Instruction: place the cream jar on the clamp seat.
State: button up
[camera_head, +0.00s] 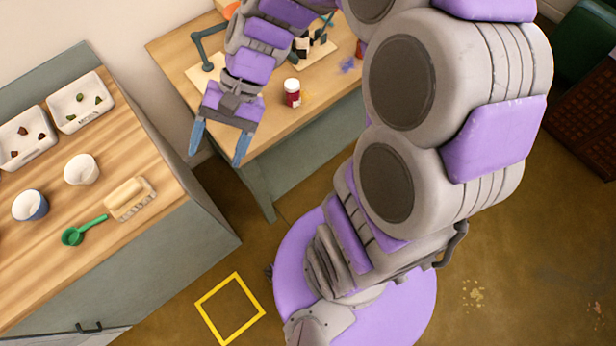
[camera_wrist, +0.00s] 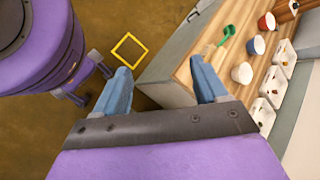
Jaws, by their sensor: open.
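A cream-white cup-shaped jar (camera_head: 81,170) stands upright on the left wooden counter; it is the closest match I see to the cream jar. It also shows in the wrist view as a pale round vessel (camera_wrist: 242,74). A teal clamp-like stand (camera_head: 203,50) on a pale board is on the far table; I cannot tell for sure that it is the clamp seat, and my arm hides part of that table.
The left counter (camera_head: 150,221) also holds a blue-white cup (camera_head: 30,206), a green scoop (camera_head: 73,236), a cream block on a tray and white trays (camera_head: 80,123). A red jar with a white label (camera_head: 292,94) stands on the far table (camera_head: 262,133). A yellow square (camera_head: 231,278) marks open floor.

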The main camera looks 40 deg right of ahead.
jog(key=s+d+f+n+h, duration=0.1)
jog(key=s+d+n+h, duration=0.4)
jog(key=s, duration=0.9)
jog(key=d+h, duration=0.3)
jog(key=d, duration=0.1)
jog(key=shift+s+n+t, duration=0.4)
